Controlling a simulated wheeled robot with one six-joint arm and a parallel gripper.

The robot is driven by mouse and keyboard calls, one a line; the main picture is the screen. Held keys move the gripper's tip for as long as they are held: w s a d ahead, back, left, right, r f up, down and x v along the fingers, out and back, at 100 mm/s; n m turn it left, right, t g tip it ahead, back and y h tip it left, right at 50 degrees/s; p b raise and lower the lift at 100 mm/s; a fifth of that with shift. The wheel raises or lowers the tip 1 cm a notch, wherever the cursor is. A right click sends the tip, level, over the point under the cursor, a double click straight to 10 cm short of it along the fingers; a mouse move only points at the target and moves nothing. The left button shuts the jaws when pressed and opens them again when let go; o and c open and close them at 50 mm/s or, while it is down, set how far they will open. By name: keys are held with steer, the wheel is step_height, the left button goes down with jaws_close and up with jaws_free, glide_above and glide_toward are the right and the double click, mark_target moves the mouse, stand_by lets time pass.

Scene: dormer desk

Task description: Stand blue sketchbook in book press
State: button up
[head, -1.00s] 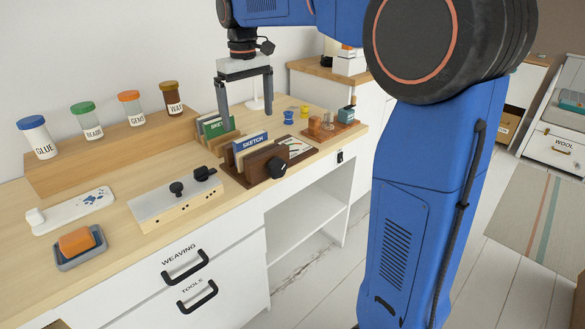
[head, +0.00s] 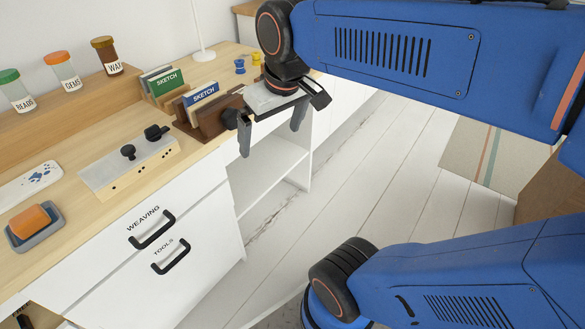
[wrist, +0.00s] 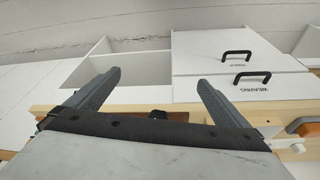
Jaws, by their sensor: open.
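The blue sketchbook (head: 202,95), labelled SKETCH, stands upright in the wooden book press (head: 211,122) on the desk in the head view. The press has a dark round knob (head: 231,118) at its front. My gripper (head: 272,143) is open and empty. It hangs in front of the desk edge, just right of the press and apart from the sketchbook. In the wrist view both fingers (wrist: 158,85) are spread with nothing between them, and the sketchbook is not seen.
A green sketchbook (head: 168,82) stands in a holder behind the press. A metal block with black knobs (head: 130,162), a soap dish (head: 37,232) and jars (head: 62,72) stand to the left. White drawers with black handles (head: 152,229) and an open shelf (head: 270,175) lie below.

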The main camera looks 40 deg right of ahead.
steer(key=s+f+t, duration=0.1)
steer(key=s+f, duration=0.5)
steer(key=shift+s+d+f+m, duration=0.2)
steer(key=shift+s+d+m, duration=0.2)
steer(key=shift+d, duration=0.05)
